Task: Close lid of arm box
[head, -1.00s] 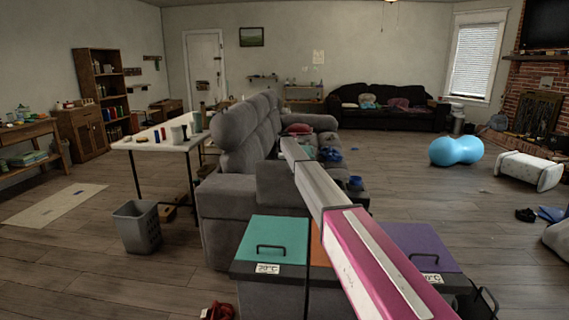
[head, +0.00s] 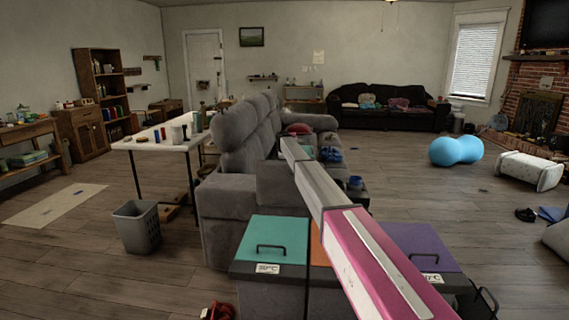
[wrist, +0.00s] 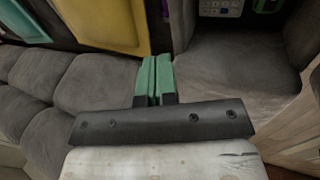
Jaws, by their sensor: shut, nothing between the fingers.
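My gripper (wrist: 155,80) shows in the wrist view with its two green fingers pressed together and nothing between them. It hangs over grey upholstery (wrist: 215,70) and touches nothing that I can make out.
Boxes with teal (head: 272,240), orange (head: 319,243) and purple (head: 425,245) lids stand in front of the sofa, under my arm. A white table (head: 160,138) and grey bin (head: 137,227) stand left. Floor is clear between the sofa and blue ball (head: 455,150).

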